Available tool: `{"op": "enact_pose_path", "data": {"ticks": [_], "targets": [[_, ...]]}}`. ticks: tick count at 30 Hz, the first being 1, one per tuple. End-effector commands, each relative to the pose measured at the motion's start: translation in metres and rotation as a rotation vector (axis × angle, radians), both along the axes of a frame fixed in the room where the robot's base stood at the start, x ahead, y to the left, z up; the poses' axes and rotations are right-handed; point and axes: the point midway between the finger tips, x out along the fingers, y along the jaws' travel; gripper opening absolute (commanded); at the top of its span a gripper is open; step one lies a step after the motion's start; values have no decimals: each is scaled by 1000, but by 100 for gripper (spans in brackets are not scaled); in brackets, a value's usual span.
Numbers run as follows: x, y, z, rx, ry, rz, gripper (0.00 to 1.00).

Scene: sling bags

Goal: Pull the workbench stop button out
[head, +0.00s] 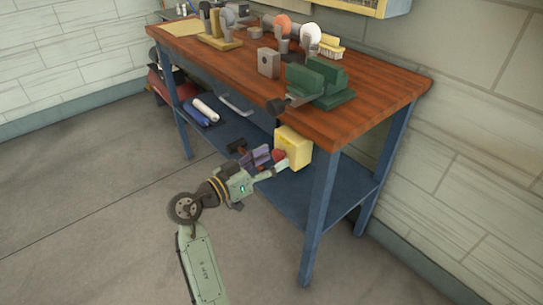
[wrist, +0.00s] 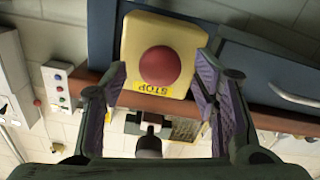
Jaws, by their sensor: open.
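The stop button is a round red knob (wrist: 160,66) on a yellow box (wrist: 191,33) with a yellow STOP label, seen upside down in the wrist view. In the head view the yellow box (head: 294,146) is fixed to the front of the workbench (head: 385,100) near its right leg, with part of the red button (head: 279,155) showing. My gripper (wrist: 160,92) is open, its two purple-padded fingers on either side of the button in the wrist view. In the head view my gripper (head: 272,165) is close in front of the box.
A green vise (head: 318,82) stands on the bench top above the box. A drawer handle (head: 236,106) is left of it. The lower blue shelf (head: 345,190) holds rolls (head: 205,109). The floor (head: 90,190) in front is clear.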

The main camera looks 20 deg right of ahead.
Motion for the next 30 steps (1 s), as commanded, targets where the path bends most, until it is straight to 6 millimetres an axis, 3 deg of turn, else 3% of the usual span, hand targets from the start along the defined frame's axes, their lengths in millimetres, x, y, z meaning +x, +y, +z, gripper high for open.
{"op": "enact_pose_path", "data": {"ticks": [11, 30], "targets": [[2, -6, 0, -1, 0, 1, 54], [2, -6, 0, -1, 0, 1, 12]]}}
